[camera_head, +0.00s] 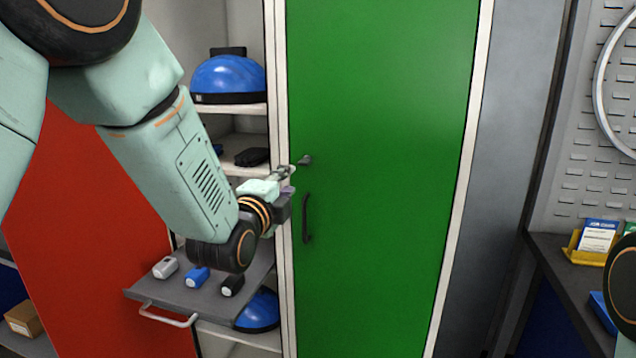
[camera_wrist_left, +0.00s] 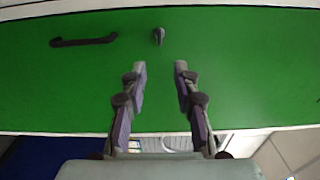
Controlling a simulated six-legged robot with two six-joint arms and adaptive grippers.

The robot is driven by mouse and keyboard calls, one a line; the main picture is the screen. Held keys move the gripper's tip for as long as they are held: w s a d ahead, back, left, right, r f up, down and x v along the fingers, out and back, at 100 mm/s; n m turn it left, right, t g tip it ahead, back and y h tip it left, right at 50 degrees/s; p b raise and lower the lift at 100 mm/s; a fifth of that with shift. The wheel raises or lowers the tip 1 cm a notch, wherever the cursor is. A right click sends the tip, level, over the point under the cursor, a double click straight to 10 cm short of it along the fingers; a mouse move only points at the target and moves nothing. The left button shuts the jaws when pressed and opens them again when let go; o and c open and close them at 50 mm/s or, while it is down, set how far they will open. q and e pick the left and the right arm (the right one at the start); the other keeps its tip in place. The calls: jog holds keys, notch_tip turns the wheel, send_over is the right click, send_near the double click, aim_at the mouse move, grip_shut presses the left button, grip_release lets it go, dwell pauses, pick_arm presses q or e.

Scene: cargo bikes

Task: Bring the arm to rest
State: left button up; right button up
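My left arm (camera_head: 180,160) reaches in from the upper left toward the green cabinet door (camera_head: 385,150). My left gripper (camera_head: 290,178) is in front of the door's left edge, close to the small dark knob (camera_head: 305,160). In the left wrist view the two fingers (camera_wrist_left: 160,68) are spread apart with nothing between them. The knob (camera_wrist_left: 158,36) shows just beyond the fingertips there, with a visible gap. The black bar handle (camera_head: 307,218) is below the knob in the head view. My right gripper is not in view.
A pulled-out grey shelf (camera_head: 150,294) under my left wrist carries several small devices. Blue helmets (camera_head: 228,78) sit on cabinet shelves. A red door (camera_head: 85,240) stands at left. At right is a dark workbench (camera_head: 560,275) with a yellow card holder (camera_head: 583,255).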

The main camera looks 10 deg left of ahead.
pick_arm(q)
jog(key=s+f+n+g+b, duration=0.1)
jog(key=s+f+n+g, duration=0.55)
jog(key=f, duration=0.75)
jog(key=s+f+n+g+b, duration=0.1)
jog(key=s+f+n+g, duration=0.2)
jog(key=s+f+n, duration=0.85)
jog(key=s+f+g+b, duration=0.1)
jog(key=s+f+g, duration=0.3)
jog(key=s+f, duration=0.6)
jog(key=s+a+f+n+g+b, duration=0.1)
jog(key=s+f+g, duration=0.3)
jog(key=s+f, duration=0.7)
jog(key=s, duration=0.6)
jog(key=shift+s+y, duration=0.3)
jog(key=shift+s, duration=0.05)
jog(key=shift+o, duration=0.4)
jog(key=shift+w+f+g, duration=0.1)
jog(key=shift+g, duration=0.15)
